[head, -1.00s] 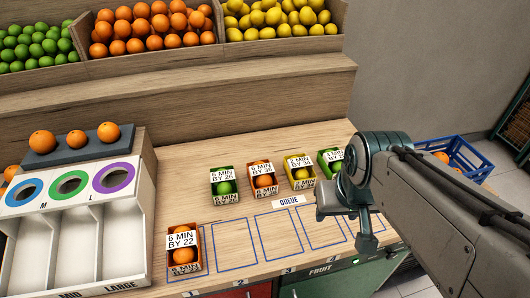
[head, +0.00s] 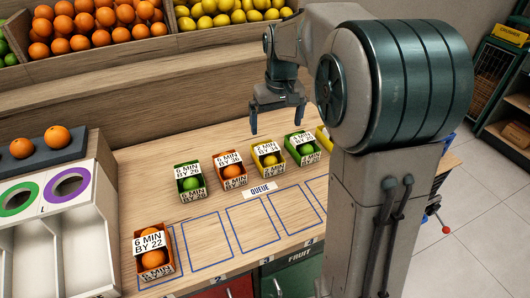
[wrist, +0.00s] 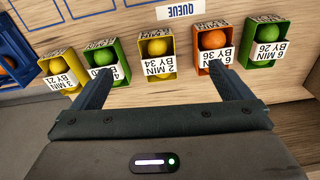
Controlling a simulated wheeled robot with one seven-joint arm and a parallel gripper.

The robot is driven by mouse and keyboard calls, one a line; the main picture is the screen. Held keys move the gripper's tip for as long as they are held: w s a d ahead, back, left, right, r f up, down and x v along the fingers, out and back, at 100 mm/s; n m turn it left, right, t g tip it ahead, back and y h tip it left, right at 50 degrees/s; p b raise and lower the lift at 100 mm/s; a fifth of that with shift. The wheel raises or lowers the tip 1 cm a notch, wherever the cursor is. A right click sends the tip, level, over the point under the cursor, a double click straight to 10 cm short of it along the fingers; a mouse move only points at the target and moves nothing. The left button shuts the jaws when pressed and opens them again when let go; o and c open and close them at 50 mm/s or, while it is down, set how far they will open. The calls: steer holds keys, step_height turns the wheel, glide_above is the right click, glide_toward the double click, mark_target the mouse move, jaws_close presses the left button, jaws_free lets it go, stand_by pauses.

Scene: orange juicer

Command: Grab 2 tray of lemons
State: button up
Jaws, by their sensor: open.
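A yellow tray (head: 274,174) with a lemon and a label reading 2 MIN BY 34 stands third from the left in the queue row; it also shows in the wrist view (wrist: 142,48). A second yellow tray (head: 324,139) is at the right end, partly hidden by my arm; in the wrist view it (wrist: 57,68) is at the left, with a lemon in it. My gripper (head: 278,118) is open and empty, above and behind the row. In the wrist view its fingers (wrist: 160,78) point toward the first yellow tray, one to each side of it.
Green trays (head: 190,198) (head: 303,160) and an orange tray (head: 232,184) stand close beside the yellow ones. Another orange tray (head: 154,275) sits in the front-left marked slot. Several blue-outlined slots (head: 252,228) are empty. The stepped wooden shelf (head: 170,75) rises behind.

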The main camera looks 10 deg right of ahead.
steer(key=g+b, duration=0.1)
glide_above(267, 148)
step_height(267, 148, down, 6)
steer(key=shift+n, duration=0.3)
steer(key=f, duration=0.8)
steer(key=shift+s+d+f, duration=0.1)
steer(key=shift+s+d, duration=0.1)
steer(key=shift+d, duration=0.05)
steer(key=shift+w+a+f+p, duration=0.15)
steer(key=shift+f+p, duration=0.5)
steer(key=shift+f, duration=2.05)
steer(key=shift+a, duration=0.1)
steer(key=c, duration=1.2)
